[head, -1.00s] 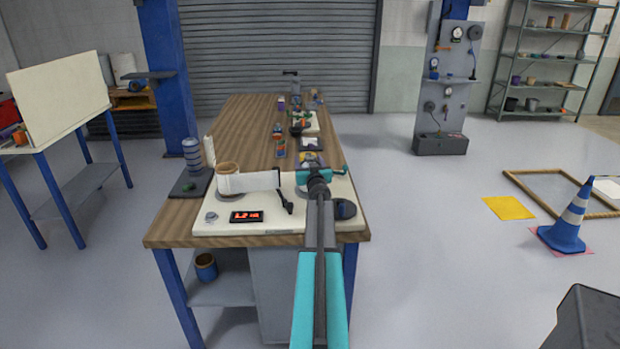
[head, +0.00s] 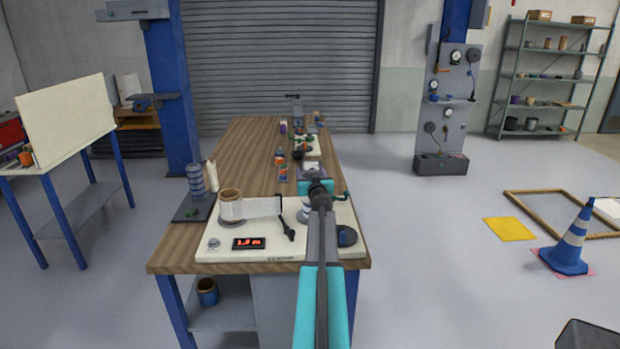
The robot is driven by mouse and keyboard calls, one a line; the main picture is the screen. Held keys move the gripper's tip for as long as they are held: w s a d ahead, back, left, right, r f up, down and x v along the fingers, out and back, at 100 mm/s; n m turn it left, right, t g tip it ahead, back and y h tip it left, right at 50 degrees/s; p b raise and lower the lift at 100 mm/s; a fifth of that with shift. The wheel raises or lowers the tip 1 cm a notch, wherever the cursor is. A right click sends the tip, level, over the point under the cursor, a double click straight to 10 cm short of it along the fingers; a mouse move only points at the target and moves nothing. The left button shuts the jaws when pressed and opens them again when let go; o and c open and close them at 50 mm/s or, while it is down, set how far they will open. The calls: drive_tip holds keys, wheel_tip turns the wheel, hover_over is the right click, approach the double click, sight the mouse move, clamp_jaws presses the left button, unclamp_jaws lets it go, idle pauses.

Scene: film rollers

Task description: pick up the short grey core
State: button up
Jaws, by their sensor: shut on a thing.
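My gripper (head: 317,187) is over the right part of the winding unit (head: 222,253) at the near end of the bench. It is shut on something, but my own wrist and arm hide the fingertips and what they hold. I cannot make out the short grey core for sure in this view. Just left of my arm, partly hidden by it, is a pale round part (head: 304,210) of the unit. A brown-cored roll of white film (head: 231,206) stands on the unit's left, with a white strip running right from it.
A dark stand with stacked blue-grey rings (head: 196,181) is left of the unit. A red display (head: 249,243), a black lever (head: 286,228) and a green crank knob (head: 345,196) are on the unit. Several small things stand farther along the wooden bench (head: 245,150). A blue cone (head: 570,243) stands right.

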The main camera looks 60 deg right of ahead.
wheel_tip(320, 180, up, 11)
drive_tip(key=p, duration=0.6)
idle(0.5)
